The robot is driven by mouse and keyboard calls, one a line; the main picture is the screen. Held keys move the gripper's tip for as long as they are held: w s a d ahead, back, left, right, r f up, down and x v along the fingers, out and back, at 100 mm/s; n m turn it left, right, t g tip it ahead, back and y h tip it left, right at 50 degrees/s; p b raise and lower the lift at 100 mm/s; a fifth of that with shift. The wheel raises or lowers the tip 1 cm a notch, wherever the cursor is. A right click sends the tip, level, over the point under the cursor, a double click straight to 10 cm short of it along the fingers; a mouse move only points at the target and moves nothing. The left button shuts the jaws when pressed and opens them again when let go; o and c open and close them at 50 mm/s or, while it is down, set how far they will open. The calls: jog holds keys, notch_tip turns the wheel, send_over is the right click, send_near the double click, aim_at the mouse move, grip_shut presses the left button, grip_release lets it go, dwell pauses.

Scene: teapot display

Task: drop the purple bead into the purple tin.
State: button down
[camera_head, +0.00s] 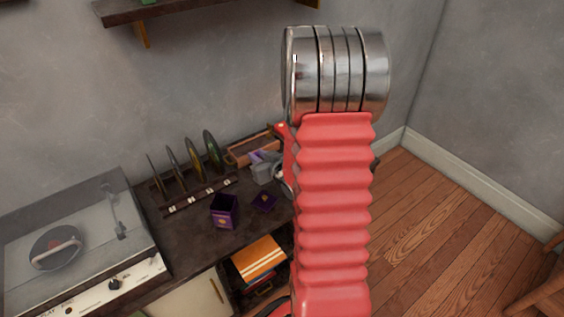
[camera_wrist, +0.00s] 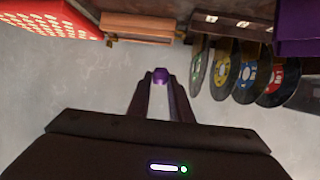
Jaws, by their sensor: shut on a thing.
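My gripper (camera_wrist: 160,82) is shut on a small purple bead (camera_wrist: 160,75), which sits between the fingertips in the wrist view. In the head view my gripper (camera_head: 262,166) is grey and partly hidden by my red arm; I cannot make out the bead clearly there. The purple tin (camera_head: 224,212) stands open and upright on the dark cabinet top, left of and nearer than my gripper. A purple part of it shows at the upper right of the wrist view (camera_wrist: 298,28), which is upside down. A flat purple lid (camera_head: 263,202) lies right of the tin.
A rack of several upright records (camera_head: 190,160) stands behind the tin. A wooden box (camera_head: 248,150) is at the back near the wall. A record player (camera_head: 80,245) fills the left. A red, white-dotted thing (camera_wrist: 45,17) shows in the wrist view.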

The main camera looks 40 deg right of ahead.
jog(key=w+a+r+y, duration=0.1)
jog(key=w+a+r, duration=0.1)
jog(key=a, duration=0.7)
jog(key=w+a+r+n+y, duration=0.1)
jog(key=w+a, duration=0.3)
jog(key=a, duration=0.5)
jog(key=w+a+r+n, duration=0.1)
jog(key=a+r, duration=0.3)
jog(key=a, duration=0.5)
jog(key=shift+w+a+y, duration=0.4)
jog(key=shift+w, duration=0.5)
jog(key=shift+s+r, duration=0.1)
